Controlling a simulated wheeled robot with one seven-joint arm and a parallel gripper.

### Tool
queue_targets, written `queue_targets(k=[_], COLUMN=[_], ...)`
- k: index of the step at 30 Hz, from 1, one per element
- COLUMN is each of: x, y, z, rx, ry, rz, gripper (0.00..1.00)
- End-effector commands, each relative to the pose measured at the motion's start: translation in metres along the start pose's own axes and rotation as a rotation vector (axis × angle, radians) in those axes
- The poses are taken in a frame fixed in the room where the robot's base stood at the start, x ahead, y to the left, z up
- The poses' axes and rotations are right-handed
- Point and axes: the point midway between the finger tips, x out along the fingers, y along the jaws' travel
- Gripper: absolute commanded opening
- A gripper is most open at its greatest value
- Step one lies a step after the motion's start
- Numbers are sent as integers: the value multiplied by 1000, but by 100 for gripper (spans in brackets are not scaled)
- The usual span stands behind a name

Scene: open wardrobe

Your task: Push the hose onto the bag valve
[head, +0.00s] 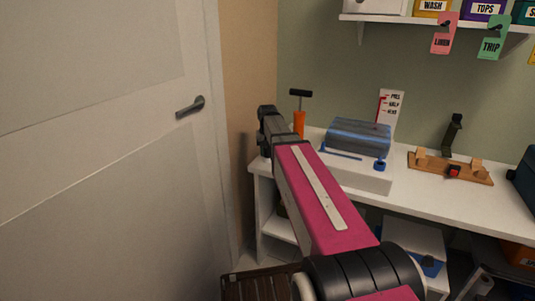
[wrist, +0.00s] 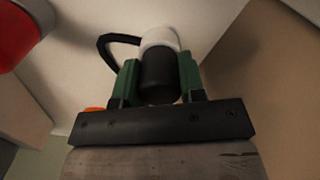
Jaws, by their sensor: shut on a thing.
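The bag (head: 358,137) is a blue-grey striped bundle on a white box on the worktop. A round blue fitting (head: 380,165), seemingly its valve, sits at the box's right front, apart from my arm. In the wrist view my gripper (wrist: 158,78) has its green fingers closed on a black cylindrical hose end (wrist: 158,75) with a pale collar behind it. A black hose (wrist: 108,42) loops off to the left. In the head view my wrist (head: 268,118) is at the worktop's left end, beside the pump; the fingers and hose are hidden there.
An orange pump (head: 299,122) with a black handle stands behind my wrist. A marked card (head: 390,108) stands behind the bag. A wooden stand (head: 450,168) is to the right. The closed door (head: 100,150) fills the left. A shelf (head: 440,22) with hanging tags is above.

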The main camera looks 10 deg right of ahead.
Motion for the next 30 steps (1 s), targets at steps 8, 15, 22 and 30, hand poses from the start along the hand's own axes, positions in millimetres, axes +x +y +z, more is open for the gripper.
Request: queue_targets(k=[8, 15, 22, 30], x=[-3, -6, -9, -12], y=[0, 0, 0, 0], z=[0, 0, 0, 0], rx=[0, 0, 0, 0], ry=[0, 0, 0, 0], rz=[0, 0, 0, 0], gripper=[9, 9, 9, 9])
